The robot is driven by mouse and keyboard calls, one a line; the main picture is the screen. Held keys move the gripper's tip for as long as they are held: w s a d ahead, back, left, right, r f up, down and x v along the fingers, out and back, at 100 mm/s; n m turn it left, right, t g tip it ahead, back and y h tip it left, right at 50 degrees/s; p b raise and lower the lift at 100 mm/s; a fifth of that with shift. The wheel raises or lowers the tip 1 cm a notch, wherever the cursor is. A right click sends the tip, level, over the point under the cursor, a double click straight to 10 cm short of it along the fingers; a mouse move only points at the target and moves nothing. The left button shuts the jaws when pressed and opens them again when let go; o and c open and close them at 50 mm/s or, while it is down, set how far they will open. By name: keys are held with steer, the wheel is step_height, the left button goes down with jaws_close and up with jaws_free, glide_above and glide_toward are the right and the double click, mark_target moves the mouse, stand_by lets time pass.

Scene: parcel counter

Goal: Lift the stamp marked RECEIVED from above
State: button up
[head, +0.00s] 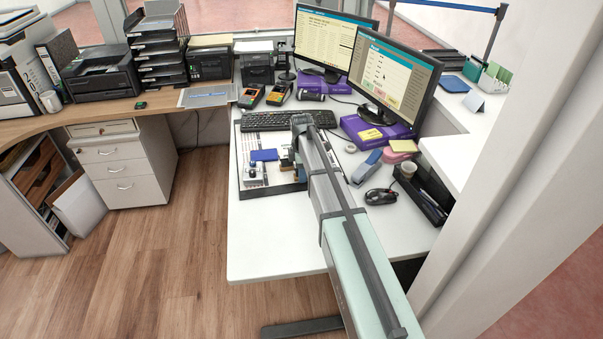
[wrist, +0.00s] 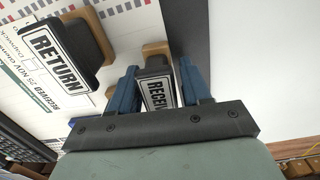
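The stamp whose label reads "RECEI", the rest hidden, is the RECEIVED stamp (wrist: 157,91); it sits between my blue fingers in the wrist view. Its wooden base shows beyond it and beside the left finger. My gripper (wrist: 158,76) points down over it, one finger on each side; I cannot tell if the fingers press on it. In the head view my arm mostly hides this stamp and the gripper. A second stamp, marked RETURN (wrist: 57,45), stands to the left, apart from the fingers, on a wooden base.
A printed sheet lies under the stamps. A keyboard (head: 287,120) lies behind, and a blue pad (head: 264,155) lies left of my arm. A blue stapler (head: 366,168), a mouse (head: 380,196) and a pen tray (head: 421,194) are to the right. The front of the white counter (head: 262,245) is clear.

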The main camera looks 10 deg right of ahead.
steer(key=c, duration=0.7)
steer(key=shift+r, duration=0.1)
